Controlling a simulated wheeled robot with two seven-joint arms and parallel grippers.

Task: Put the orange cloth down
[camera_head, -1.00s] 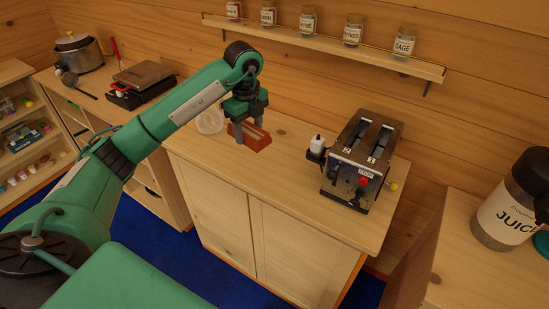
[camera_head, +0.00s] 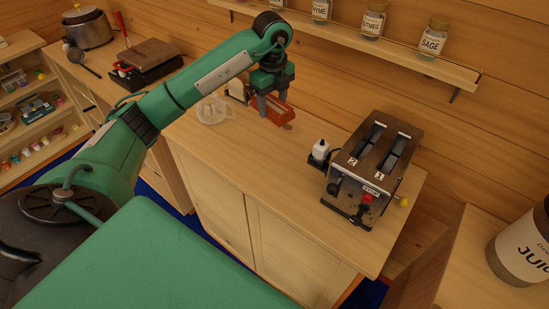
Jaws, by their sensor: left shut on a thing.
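The orange cloth (camera_head: 284,114) shows as a red-orange, block-like folded shape near the back of the wooden cabinet top (camera_head: 245,150). My left gripper (camera_head: 271,103) points down from above and is shut on it. The fingers cover part of the cloth. I cannot tell whether its underside touches the cabinet top or hangs just above it. My right gripper is not in view.
A clear bowl (camera_head: 212,111) stands left of the cloth, with a small pale-fronted item (camera_head: 237,91) behind. A jar shelf (camera_head: 400,56) runs above. The cabinet top's middle is clear.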

